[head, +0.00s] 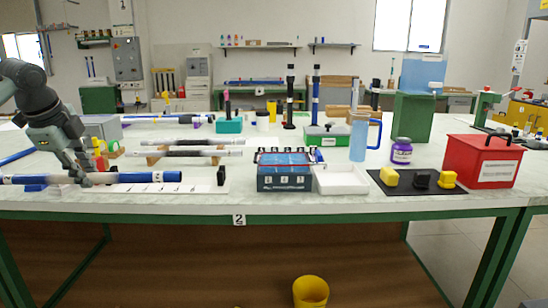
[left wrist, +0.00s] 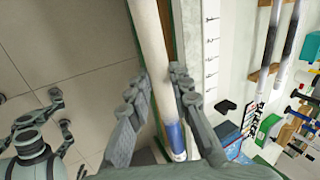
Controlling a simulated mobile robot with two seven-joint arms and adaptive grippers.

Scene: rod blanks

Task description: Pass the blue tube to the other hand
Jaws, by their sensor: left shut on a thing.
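The blue tube (head: 150,177), with a pale section, lies level along the front left of the table in the head view. My left gripper (head: 82,180) reaches down from the left and is shut around it. In the left wrist view the tube (left wrist: 160,75) runs between the two fingers of my left gripper (left wrist: 160,88), its pale length toward the top and a blue end (left wrist: 176,142) below. My right gripper (left wrist: 62,114) shows at the left of the wrist view, over the floor, apart from the tube, with its fingers spread and empty. It is not in the head view.
Behind the tube, other rods (head: 190,154) lie on a wooden rack. A blue bin (head: 285,185), a white tray (head: 340,180), a light-blue jug (head: 360,140) and a red box (head: 480,160) stand further right. The table's green front edge (head: 330,213) is close by.

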